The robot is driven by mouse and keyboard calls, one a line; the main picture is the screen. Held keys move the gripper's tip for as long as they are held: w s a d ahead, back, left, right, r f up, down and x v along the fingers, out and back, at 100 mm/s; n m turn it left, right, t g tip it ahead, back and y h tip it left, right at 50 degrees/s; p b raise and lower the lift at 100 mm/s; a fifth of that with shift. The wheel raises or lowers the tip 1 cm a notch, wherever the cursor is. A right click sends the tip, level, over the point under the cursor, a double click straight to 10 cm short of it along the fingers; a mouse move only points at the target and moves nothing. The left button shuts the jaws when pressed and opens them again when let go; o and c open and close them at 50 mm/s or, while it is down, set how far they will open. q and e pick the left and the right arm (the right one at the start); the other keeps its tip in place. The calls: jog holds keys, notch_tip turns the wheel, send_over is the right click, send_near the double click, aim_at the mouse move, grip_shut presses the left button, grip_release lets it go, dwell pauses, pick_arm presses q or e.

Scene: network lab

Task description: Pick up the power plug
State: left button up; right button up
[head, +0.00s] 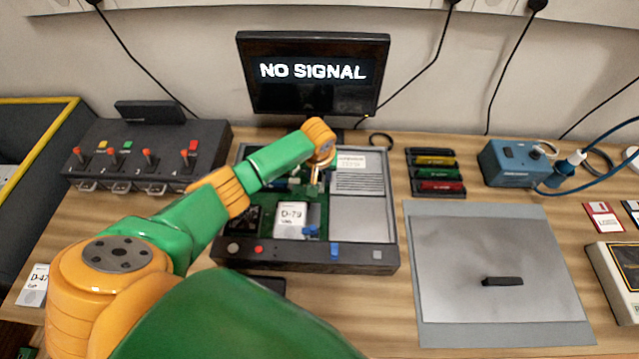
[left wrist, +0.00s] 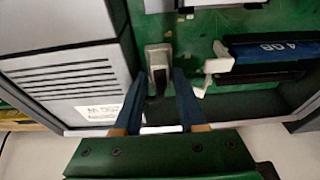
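My left gripper (head: 316,182) reaches down into the back of the open computer case (head: 310,258). In the left wrist view its two dark blue fingers (left wrist: 159,86) are apart, one on each side of a small black plug. This black plug (left wrist: 159,78) sits at a pale grey socket block (left wrist: 157,52) on the green board. I see a gap beside the plug, and cannot tell whether either finger touches it. In the head view my arm hides the plug. My right gripper is not in view.
A white clip and a blue 4 GB memory stick (left wrist: 275,50) lie right of the fingers; a grey vented unit (left wrist: 68,85) is at left. The monitor (head: 313,80) stands behind the case. A blue box (head: 507,163) with a white-and-blue plug (head: 570,163) is at right, beyond a grey mat (head: 490,235).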

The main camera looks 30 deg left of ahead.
pick_arm(q)
jog(key=shift+s+r, duration=0.25)
jog(key=c, duration=0.5)
jog(key=shift+w, duration=0.1)
grip_shut()
jog(key=shift+f, duration=0.1)
dwell(0.3)
